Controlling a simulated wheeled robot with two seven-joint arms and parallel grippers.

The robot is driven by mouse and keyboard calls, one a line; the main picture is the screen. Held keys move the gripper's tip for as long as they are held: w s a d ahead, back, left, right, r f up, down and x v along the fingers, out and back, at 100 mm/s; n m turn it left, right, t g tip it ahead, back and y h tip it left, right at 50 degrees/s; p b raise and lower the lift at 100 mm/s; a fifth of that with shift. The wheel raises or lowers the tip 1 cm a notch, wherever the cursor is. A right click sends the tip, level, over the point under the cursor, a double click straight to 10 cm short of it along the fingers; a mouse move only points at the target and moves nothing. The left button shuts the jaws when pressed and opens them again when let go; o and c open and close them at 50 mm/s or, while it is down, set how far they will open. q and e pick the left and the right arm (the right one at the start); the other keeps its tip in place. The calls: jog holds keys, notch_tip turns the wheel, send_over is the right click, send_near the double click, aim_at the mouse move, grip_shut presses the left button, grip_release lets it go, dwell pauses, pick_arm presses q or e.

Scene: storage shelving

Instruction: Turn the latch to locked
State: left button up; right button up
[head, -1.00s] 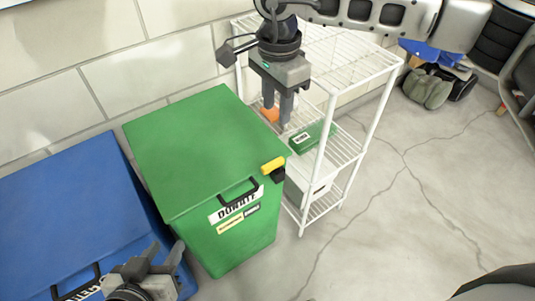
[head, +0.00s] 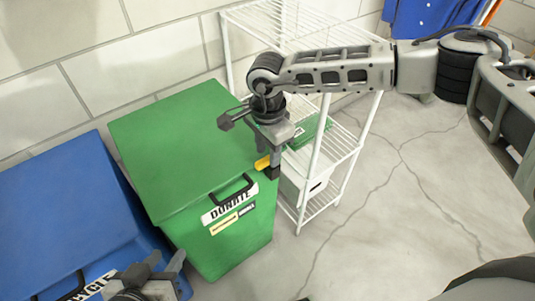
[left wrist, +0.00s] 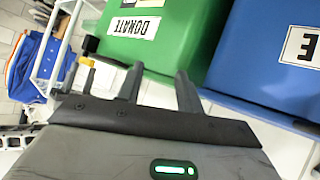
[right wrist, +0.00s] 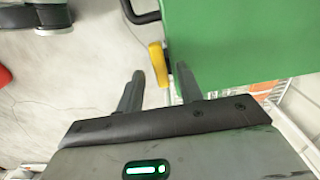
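The latch has a yellow handle (head: 262,163) on a black mount, at the front right top corner of the green donate bin (head: 185,150). The yellow handle also shows in the right wrist view (right wrist: 158,65). My right gripper (head: 269,160) is directly at the latch, pointing down. In the right wrist view its fingers (right wrist: 158,75) are apart, with the yellow handle between the tips; contact cannot be told. My left gripper (head: 164,262) is open and empty low in front of the bins. The latch also shows in the left wrist view (left wrist: 87,61).
A blue bin (head: 75,210) stands left of the green bin. A white wire shelf (head: 325,150) with a green box (head: 308,130) stands close on the right, beside my right arm. A black lid handle (head: 235,188) is near the latch. Floor at right is clear.

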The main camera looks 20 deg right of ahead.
jog(key=shift+f, duration=0.8)
grip_shut()
